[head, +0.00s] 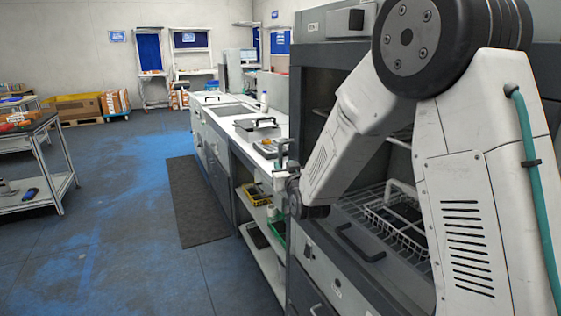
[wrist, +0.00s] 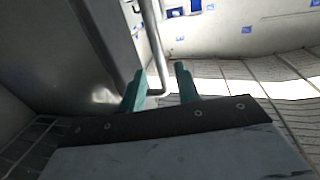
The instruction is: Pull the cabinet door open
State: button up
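In the wrist view a grey door panel (wrist: 75,45) fills the left side. A bent metal bar handle (wrist: 155,45) stands out from it and runs down between my two teal fingertips. My gripper (wrist: 161,85) has its fingers apart, with the bar's lower bend between them and a gap on the right side. I cannot tell whether the left finger touches the bar. In the head view my arm reaches toward the counter side, and its wrist hides most of my gripper. The door and handle cannot be clearly made out there.
A dark cabinet with an open front and a wire rack (head: 385,230) stands at the right. A long white counter (head: 222,110) with trays runs away behind my wrist. A dark mat (head: 198,200) lies on the floor. The floor to the left is clear up to a trolley (head: 45,190).

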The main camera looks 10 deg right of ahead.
aim_at(281, 161)
jog(key=w, duration=0.5)
jog(key=shift+w, duration=0.25)
jog(key=shift+a, duration=0.1)
grip_shut()
